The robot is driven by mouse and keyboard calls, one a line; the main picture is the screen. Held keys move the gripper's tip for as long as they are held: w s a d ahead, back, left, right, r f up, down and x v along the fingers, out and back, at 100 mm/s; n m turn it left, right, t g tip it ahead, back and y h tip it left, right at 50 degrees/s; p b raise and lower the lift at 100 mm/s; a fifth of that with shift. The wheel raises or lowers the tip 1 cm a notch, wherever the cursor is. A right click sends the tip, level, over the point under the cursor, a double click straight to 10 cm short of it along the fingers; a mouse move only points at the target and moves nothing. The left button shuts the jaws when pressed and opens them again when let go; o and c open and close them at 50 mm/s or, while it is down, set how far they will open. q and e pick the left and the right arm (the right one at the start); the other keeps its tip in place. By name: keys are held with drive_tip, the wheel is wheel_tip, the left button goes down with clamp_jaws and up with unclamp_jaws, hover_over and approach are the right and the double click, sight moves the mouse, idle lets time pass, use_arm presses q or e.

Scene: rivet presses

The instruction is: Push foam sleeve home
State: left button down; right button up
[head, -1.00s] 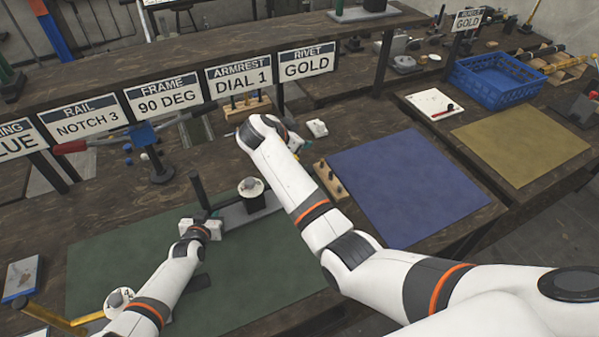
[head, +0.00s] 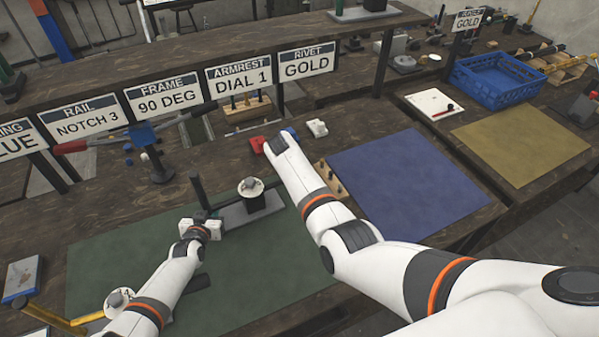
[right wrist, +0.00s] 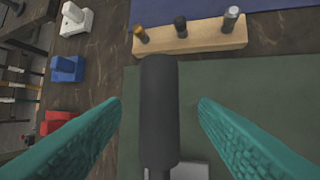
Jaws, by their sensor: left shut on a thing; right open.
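A black cylindrical foam sleeve (right wrist: 159,105) shows in the right wrist view, on what looks like a thin grey rod below it. It lies between the teal fingers of my right gripper (right wrist: 159,115), which is open with a gap on both sides. In the head view my right forearm hides that gripper, and I cannot make out the sleeve. My left gripper (head: 202,217) is low over the green mat, left of the grey plate. It is shut at the lower end of a dark upright post (head: 198,190); the grip itself is partly hidden.
A grey plate (head: 232,217) carries a black block with a pale round top (head: 251,187). A wooden block with pegs (right wrist: 190,38) and red (head: 258,145), blue (right wrist: 67,68) and white (head: 317,128) blocks stand beyond. The blue mat (head: 405,185) is clear.

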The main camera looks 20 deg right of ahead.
drive_tip(key=shift+x, duration=1.15)
drive_tip(key=shift+c, duration=0.2)
